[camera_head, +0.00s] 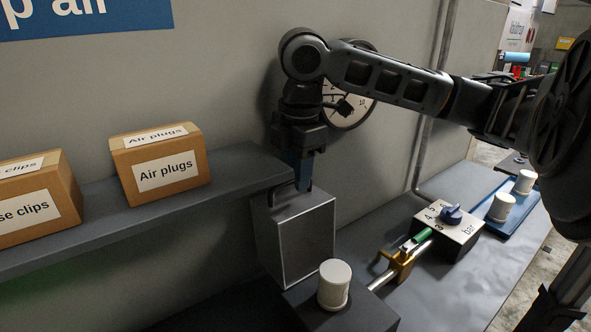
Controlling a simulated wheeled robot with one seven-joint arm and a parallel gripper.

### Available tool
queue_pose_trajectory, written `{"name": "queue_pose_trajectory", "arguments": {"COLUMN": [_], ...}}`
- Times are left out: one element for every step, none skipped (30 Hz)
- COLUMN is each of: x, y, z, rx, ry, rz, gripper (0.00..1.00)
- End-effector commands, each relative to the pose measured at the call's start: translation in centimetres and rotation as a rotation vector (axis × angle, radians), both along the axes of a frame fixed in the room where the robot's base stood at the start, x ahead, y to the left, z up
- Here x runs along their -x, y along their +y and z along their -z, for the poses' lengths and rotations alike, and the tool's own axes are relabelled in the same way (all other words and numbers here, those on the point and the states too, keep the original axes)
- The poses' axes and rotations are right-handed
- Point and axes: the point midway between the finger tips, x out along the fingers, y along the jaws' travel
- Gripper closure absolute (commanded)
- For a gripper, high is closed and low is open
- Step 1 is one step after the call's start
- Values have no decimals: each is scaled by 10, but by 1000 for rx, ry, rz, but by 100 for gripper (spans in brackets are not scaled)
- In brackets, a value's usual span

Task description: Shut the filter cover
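A grey metal box-like part, apparently the filter cover (302,240), stands upright behind a dark block (360,318). A white cylinder, likely the filter (334,286), stands exposed on this block. A thin dark handle (270,194) shows at the cover's top left edge. My gripper (303,180) points down at the top of the cover, beside the handle, with its blue fingers seen nearly edge-on. I cannot tell whether the fingers are apart or closed, or whether they touch the handle or cover.
A grey shelf (230,173) with two cardboard boxes, including one labelled "Air plugs" (165,170), ends close to my gripper's left. A gauge (358,112) is on the wall behind my arm. Right are a green-handled valve (417,240), a blue knob (452,214) and two white cylinders on a blue tray (521,215).

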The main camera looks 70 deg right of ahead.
Motion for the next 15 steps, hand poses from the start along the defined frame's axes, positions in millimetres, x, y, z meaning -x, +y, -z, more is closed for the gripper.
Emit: {"name": "queue_pose_trajectory", "arguments": {"x": [0,0,0,0,0,0,0,0,0,0,0,0,0,0,0], "y": [0,0,0,0,0,0,0,0,0,0,0,0,0,0,0], "z": [0,0,0,0,0,0,0,0,0,0,0,0,0,0,0], "rx": [0,0,0,0,0,0,0,0,0,0,0,0,0,0,0], "ry": [0,0,0,0,0,0,0,0,0,0,0,0,0,0,0], "rz": [0,0,0,0,0,0,0,0,0,0,0,0,0,0,0], "gripper": [62,64,68,71,74,77,80,83,87,90,93,97,100,100,100]}}
